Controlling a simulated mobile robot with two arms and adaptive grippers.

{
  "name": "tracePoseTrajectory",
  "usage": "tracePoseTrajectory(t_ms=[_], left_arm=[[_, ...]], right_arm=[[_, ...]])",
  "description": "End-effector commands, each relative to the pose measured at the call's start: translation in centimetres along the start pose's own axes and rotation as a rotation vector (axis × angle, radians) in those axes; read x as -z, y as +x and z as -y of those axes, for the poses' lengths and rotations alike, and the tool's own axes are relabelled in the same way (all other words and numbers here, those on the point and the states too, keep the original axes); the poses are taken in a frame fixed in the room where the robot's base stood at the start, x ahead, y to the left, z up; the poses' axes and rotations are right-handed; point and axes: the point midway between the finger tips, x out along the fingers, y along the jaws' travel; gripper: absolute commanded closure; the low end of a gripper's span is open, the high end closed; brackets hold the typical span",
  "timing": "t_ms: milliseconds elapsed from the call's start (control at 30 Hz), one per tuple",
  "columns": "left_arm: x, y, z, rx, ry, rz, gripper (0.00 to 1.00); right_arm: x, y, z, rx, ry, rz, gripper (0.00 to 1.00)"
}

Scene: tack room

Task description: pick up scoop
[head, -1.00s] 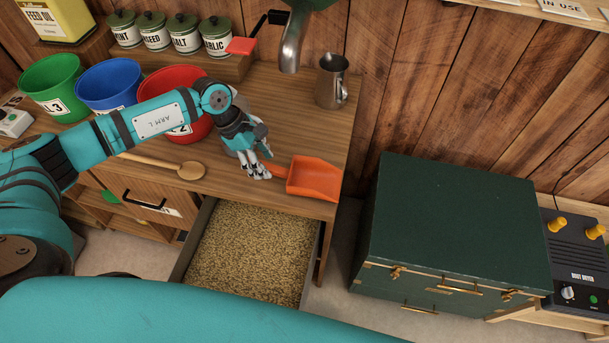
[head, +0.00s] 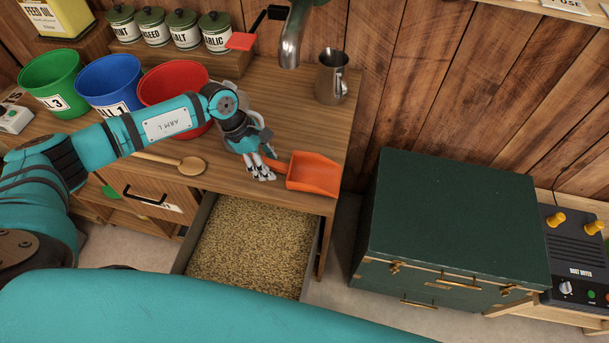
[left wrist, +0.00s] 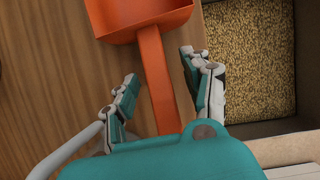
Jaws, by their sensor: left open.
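The orange scoop (head: 313,174) lies on the wooden counter near its right front corner, its handle pointing left. My left gripper (head: 262,173) is at the handle end. In the left wrist view the scoop's pan (left wrist: 140,14) is at the top and its handle (left wrist: 156,78) runs down between the two open fingers (left wrist: 158,82). The fingers stand apart on both sides of the handle, the right one closer to it. The handle's end is hidden behind my gripper body. My right gripper is not in view.
An open drawer of grain (head: 250,245) is below the counter's front edge. A wooden spoon (head: 190,165) lies left of my gripper. Red (head: 172,84), blue (head: 110,86) and green buckets (head: 50,84) stand behind my arm. A metal jug (head: 331,78) stands at the back right.

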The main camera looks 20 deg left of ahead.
Motion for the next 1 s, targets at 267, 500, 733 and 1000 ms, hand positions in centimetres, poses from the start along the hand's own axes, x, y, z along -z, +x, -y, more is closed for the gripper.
tracePoseTrajectory(t_ms=[267, 500, 733, 1000], left_arm=[[0.07, 0.14, -0.02, 0.000, 0.000, 0.000, 0.51], [0.06, 0.12, -0.01, 0.000, 0.000, 0.000, 0.59], [0.07, 0.13, 0.00, 0.000, 0.000, 0.000, 0.89], [0.05, 0.12, -0.02, -0.001, 0.000, 0.000, 1.00]], right_arm=[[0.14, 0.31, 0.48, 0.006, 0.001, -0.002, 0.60], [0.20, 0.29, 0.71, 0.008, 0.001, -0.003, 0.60], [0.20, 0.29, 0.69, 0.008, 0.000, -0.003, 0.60], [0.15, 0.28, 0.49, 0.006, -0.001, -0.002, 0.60]])
